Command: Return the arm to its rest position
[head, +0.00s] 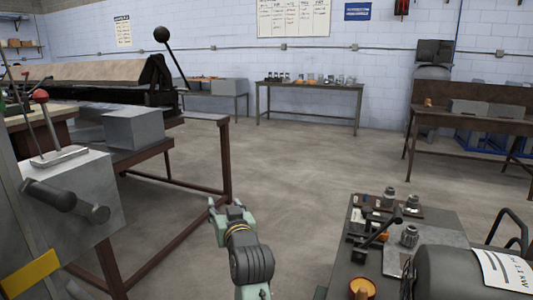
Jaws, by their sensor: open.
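My gripper (227,208) shows at the lower middle of the head view, at the end of my grey-green arm, which comes up from the bottom edge. Its two fingers are apart with nothing between them. It is over the open concrete floor, between the machine bench on the left and the small table on the right, touching neither. Most of my arm is below the frame.
At left are a brown-framed bench (228,165) holding a grey metal box (133,128), and a machine with a red-knobbed lever (40,97). At lower right a dark table (335,262) carries metal parts. Concrete floor (310,185) between is clear; benches line the far wall.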

